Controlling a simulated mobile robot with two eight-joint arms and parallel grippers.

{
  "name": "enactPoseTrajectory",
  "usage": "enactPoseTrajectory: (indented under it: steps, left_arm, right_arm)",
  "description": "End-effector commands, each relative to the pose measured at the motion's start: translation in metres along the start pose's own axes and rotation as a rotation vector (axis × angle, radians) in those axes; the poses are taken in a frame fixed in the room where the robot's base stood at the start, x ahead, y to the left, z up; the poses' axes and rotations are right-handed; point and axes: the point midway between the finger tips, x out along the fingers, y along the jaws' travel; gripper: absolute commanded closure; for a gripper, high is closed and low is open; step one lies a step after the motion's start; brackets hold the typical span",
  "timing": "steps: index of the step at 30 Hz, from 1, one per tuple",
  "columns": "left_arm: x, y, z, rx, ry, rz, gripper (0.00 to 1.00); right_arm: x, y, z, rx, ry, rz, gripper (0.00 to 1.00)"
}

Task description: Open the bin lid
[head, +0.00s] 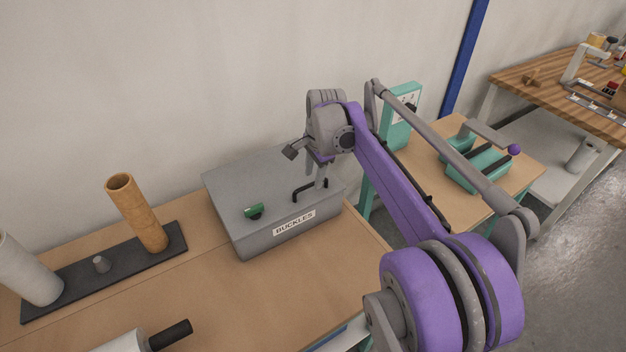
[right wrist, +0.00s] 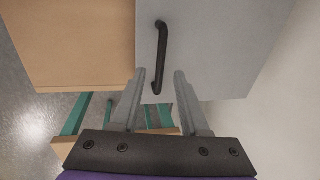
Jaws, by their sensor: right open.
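The grey bin (head: 285,236) with the BUCKLES label stands on the wooden table, its flat lid (head: 235,180) shut. A black bar handle (head: 297,196) is on the lid; it also shows in the right wrist view (right wrist: 162,45). My right gripper (head: 322,182) is over the lid at the handle, pointing down, and is open. In the right wrist view its two fingers (right wrist: 160,74) appear one on each side of the handle's lower part. I cannot tell whether they touch it. My left gripper is not in view.
A small green object (head: 254,211) lies on the lid. Left of the bin, a dark base (head: 85,282) carries a brown tube (head: 137,215) and a white roll (head: 28,272). A white cylinder with a black end (head: 170,335) is at the front. A wall stands behind.

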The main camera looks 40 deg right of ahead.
Motion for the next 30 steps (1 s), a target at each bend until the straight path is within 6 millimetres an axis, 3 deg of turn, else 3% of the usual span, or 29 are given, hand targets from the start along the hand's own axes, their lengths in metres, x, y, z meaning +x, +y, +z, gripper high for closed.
enactPoseTrajectory:
  steps: [6, 14, 17, 22, 30]
  left_arm:
    - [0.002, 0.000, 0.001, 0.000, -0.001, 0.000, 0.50]
    - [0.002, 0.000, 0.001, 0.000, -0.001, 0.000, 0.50]
    - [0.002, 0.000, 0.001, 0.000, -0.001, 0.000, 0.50]
    - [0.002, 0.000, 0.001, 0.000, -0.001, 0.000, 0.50]
    - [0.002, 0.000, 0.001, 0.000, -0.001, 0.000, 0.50]
  right_arm:
    - [0.018, 0.000, 0.000, -0.001, 0.000, 0.000, 0.55]
    - [0.020, 0.000, 0.000, -0.001, 0.000, 0.000, 0.55]
    - [0.019, 0.000, 0.000, -0.001, 0.000, 0.000, 0.68]
    - [0.019, 0.000, 0.000, -0.001, 0.000, 0.000, 0.98]
    - [0.019, 0.000, 0.000, -0.001, 0.000, 0.000, 1.00]
